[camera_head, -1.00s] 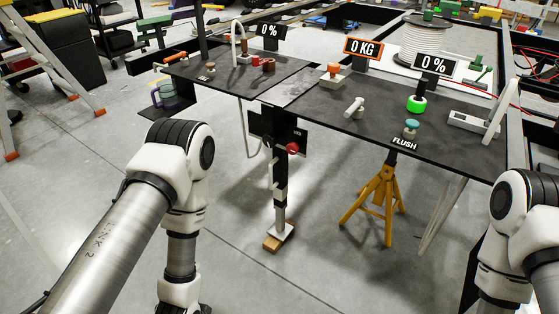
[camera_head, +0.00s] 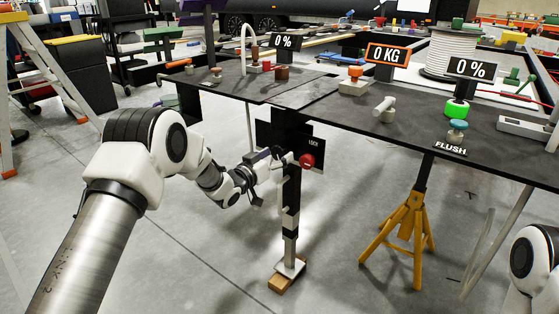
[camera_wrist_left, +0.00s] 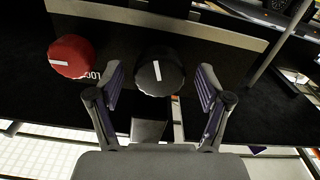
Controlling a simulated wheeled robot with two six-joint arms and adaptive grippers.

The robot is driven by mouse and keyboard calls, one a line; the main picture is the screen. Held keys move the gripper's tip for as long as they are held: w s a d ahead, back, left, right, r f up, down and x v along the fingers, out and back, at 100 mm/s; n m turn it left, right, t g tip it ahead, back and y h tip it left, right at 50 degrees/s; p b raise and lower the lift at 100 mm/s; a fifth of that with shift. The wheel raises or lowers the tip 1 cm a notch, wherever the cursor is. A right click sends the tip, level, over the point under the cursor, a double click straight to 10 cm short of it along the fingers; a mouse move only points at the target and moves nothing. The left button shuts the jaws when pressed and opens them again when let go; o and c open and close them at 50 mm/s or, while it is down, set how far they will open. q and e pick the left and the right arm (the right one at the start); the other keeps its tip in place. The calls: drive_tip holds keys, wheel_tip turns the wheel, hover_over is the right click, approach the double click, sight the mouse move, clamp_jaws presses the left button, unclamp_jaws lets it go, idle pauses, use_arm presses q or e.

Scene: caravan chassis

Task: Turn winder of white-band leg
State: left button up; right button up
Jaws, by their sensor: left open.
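The leg (camera_head: 291,190) is a dark upright post with a white band (camera_head: 290,210) low down. Its pale foot plate (camera_head: 290,268) stands on a wooden block. A red knob (camera_head: 307,161) sits on the black plate at its top. The left wrist view shows this red knob (camera_wrist_left: 72,56) and a dark round knob with a white line (camera_wrist_left: 158,73), seemingly the winder. My left gripper (camera_wrist_left: 161,84) is open, with one finger on each side of the dark knob; contact cannot be told. In the head view my left gripper (camera_head: 275,163) is beside the leg top and hides the dark knob.
The dark tabletop (camera_head: 340,120) lies above the leg, with its edge close over my gripper. A yellow jack stand (camera_head: 405,225) stands to the right. A stepladder (camera_head: 45,70) is at the far left. The floor left of the leg is clear.

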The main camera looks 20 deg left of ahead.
use_arm(q)
drive_tip(key=shift+x, duration=0.85)
drive_tip(key=c, duration=1.2)
drive_tip(key=shift+o, duration=0.2)
drive_tip(key=shift+m, duration=0.3)
drive_tip(key=shift+m+p, duration=0.5)
drive_tip(key=shift+m, duration=0.7)
drive_tip(key=m, duration=0.2)
drive_tip(key=shift+m+p, duration=0.35)
drive_tip(key=shift+m, duration=0.05)
drive_tip(key=m, duration=0.3)
drive_tip(key=shift+a, duration=0.1)
drive_tip(key=shift+m+p, duration=0.35)
drive_tip(key=shift+m, duration=1.55)
